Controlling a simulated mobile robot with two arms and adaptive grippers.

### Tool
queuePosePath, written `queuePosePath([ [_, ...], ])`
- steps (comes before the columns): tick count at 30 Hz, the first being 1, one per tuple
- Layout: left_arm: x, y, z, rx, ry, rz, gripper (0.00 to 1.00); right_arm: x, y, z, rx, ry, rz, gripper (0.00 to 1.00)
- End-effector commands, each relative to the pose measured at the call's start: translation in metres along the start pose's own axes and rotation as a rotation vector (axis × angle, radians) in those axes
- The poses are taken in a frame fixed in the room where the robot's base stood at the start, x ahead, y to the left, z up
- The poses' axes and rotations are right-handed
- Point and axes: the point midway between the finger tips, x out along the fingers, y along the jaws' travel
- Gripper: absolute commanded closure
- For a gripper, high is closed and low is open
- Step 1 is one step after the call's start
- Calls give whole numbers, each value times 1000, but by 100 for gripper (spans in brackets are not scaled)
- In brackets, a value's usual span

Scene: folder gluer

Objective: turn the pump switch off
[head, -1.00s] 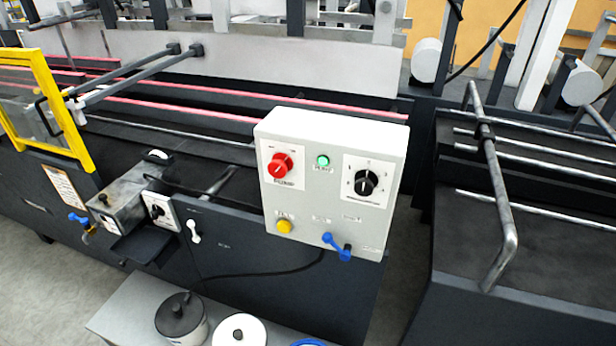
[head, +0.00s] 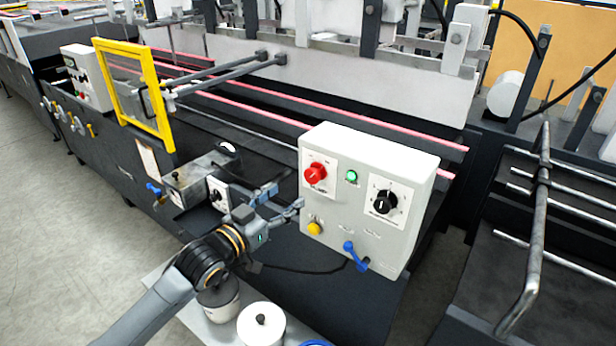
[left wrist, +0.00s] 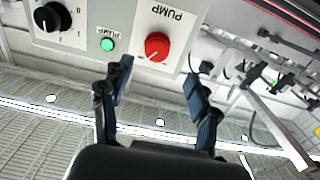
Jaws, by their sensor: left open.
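A light grey control box (head: 345,229) stands on the machine side. It carries a red rotary knob (head: 316,173) on a white plate at its upper left. In the left wrist view, where the box looks upside down, the red knob (left wrist: 157,46) is beside the word PUMP. A lit green lamp (head: 351,177), also marked PUMP, sits beside it. My left gripper (head: 284,198) is just left of the box, open and empty. In the left wrist view its fingers (left wrist: 160,84) are spread, with the red knob showing beyond the gap, apart from them. My right gripper is not in view.
The box also has a black dial (head: 383,202), a yellow button (head: 314,228) and a blue lever (head: 354,256). A yellow frame (head: 166,115) stands at left. Open floor (head: 60,240) lies at left.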

Motion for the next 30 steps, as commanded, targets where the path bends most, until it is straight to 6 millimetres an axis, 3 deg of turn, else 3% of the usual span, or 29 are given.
queuePosePath([
  [6,44,0,-4,0,0,0,39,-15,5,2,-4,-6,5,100],
  [13,75,0,-1,0,-1,0,39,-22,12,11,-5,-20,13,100],
  [18,86,0,-1,0,0,0,39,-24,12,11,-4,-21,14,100],
  [28,89,0,0,1,0,0,39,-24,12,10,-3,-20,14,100],
  [30,89,0,0,1,0,0,51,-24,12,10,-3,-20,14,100],
])
